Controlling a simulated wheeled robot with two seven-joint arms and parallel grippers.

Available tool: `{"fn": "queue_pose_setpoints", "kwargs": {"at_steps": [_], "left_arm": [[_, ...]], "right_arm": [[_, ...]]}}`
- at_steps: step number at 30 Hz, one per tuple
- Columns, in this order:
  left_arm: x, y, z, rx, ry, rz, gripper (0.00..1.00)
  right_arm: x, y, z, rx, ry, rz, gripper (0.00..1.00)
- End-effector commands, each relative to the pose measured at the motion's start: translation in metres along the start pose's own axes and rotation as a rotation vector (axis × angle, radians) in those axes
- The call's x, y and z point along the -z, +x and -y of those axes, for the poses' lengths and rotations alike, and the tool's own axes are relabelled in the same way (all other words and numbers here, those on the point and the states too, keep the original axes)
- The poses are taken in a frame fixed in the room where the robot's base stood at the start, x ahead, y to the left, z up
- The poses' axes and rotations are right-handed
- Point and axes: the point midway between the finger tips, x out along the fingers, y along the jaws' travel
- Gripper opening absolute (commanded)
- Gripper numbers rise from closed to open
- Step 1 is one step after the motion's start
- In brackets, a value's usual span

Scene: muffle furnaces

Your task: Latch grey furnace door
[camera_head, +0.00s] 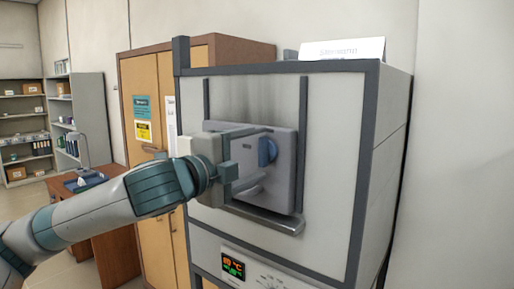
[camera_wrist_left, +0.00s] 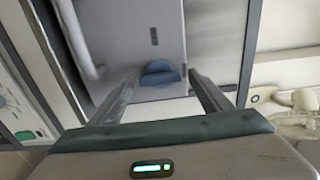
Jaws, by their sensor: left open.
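The grey furnace door (camera_head: 283,185) sits against the pale front of the furnace (camera_head: 330,130); I cannot tell whether it is fully flush. A blue latch knob (camera_head: 267,152) is on the upper part of the door. A grey handle bar (camera_head: 250,188) is below it, partly hidden by my gripper. My left gripper (camera_head: 238,158) is open in front of the door, beside the knob. In the left wrist view the knob (camera_wrist_left: 160,74) shows between and just beyond the fingertips (camera_wrist_left: 162,88). I cannot tell whether they touch it. My right gripper is not in view.
A ledge (camera_head: 265,217) runs under the door, above a control panel with a lit display (camera_head: 233,265). A white sign (camera_head: 342,48) stands on the furnace top. A wooden cabinet (camera_head: 150,85) and a desk (camera_head: 110,220) are to the left, with shelves farther back.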

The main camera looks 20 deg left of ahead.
Motion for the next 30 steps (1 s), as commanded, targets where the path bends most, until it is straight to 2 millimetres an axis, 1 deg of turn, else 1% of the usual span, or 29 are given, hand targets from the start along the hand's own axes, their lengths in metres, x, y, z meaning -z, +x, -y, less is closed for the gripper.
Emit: {"fn": "queue_pose_setpoints", "kwargs": {"at_steps": [1,5,14,15,17,18,19,30], "left_arm": [[0.0005,0.0043,0.0008,-0.001,0.000,-0.001,0.72],[0.0001,0.0098,0.0000,0.000,0.001,0.000,0.72],[0.0000,0.0108,-0.0006,0.000,0.001,0.000,0.72],[0.0001,0.0107,-0.0006,0.000,0.001,0.000,0.62],[0.0001,0.0107,-0.0006,0.000,0.001,0.000,0.48],[0.0001,0.0107,-0.0006,0.000,0.001,0.000,0.38],[0.0001,0.0106,-0.0006,0.000,0.001,0.000,0.31],[0.0003,0.0107,-0.0013,-0.001,-0.026,-0.001,0.31]], "right_arm": [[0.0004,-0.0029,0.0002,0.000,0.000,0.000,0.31],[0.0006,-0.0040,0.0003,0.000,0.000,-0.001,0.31],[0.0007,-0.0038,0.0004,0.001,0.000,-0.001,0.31],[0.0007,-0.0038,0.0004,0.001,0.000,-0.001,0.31],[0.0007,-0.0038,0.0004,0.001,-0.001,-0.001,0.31],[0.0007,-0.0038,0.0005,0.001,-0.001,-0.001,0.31],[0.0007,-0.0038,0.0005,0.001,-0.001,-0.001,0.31],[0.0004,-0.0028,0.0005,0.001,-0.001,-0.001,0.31]]}}
